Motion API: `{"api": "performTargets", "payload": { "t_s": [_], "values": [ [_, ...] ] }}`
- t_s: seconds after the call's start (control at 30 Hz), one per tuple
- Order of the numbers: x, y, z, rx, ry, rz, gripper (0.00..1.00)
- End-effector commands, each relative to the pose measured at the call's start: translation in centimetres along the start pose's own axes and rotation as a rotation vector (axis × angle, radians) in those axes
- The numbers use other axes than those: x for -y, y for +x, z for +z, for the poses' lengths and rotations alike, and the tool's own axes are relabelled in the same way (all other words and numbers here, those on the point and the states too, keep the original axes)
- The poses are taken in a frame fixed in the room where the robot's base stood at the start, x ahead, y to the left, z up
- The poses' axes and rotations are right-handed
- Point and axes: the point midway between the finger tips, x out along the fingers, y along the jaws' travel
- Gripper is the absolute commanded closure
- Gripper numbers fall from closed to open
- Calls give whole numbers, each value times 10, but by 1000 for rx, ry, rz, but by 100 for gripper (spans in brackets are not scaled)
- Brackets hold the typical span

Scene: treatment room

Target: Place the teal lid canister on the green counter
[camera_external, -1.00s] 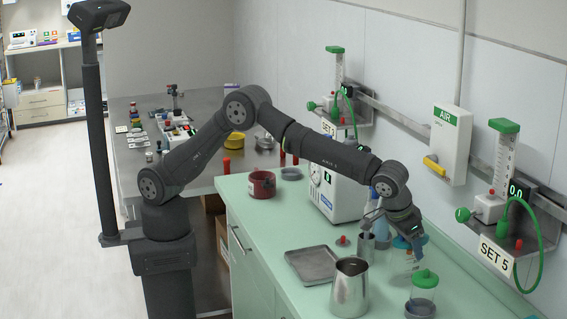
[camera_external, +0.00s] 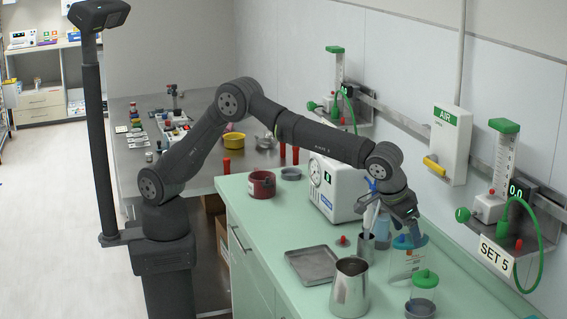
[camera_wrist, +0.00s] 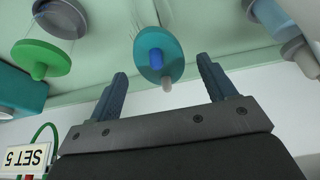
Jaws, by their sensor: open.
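The teal lid canister (camera_external: 408,264) is a clear jar standing upright on the green counter (camera_external: 262,232), beside the steel cup. Its teal lid with a blue knob shows in the wrist view (camera_wrist: 151,52), just beyond and between the fingertips. My gripper (camera_external: 405,236) is above the canister, partly covering the lid in the external view. In the wrist view my gripper (camera_wrist: 161,68) has its two fingers wide apart, with nothing visibly clamped. The canister's lower part is mostly hidden in the wrist view.
A green-lidded jar (camera_external: 424,290), steel pitcher (camera_external: 349,290) and steel cup (camera_external: 366,250) stand close around. A shallow tray (camera_external: 312,265) lies left. A white device (camera_external: 338,190) stands behind. The wall rail and SET 5 unit (camera_external: 497,258) are at right. The counter's front left is clear.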

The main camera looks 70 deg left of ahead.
Motion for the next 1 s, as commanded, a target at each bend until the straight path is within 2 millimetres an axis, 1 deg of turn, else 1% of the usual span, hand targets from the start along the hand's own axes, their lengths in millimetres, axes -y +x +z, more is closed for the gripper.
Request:
{"api": "performTargets", "payload": {
  "t_s": [0.03, 0.2, 0.3, 0.4, 0.53, 0.8, 0.93, 1.0],
  "values": [
    [0, -13, 0, -2, 0, 3, 24],
    [0, -45, 0, -1, 0, 2, 24],
    [0, -59, 0, 0, 0, 2, 24],
    [0, -67, 0, 1, 0, 1, 24],
    [0, -70, 0, 2, 0, 0, 24],
    [0, -69, 0, 1, 0, -1, 24],
    [0, -63, 0, 2, 0, -1, 24],
    [0, -55, 0, 2, 0, -2, 24]
  ]
}}
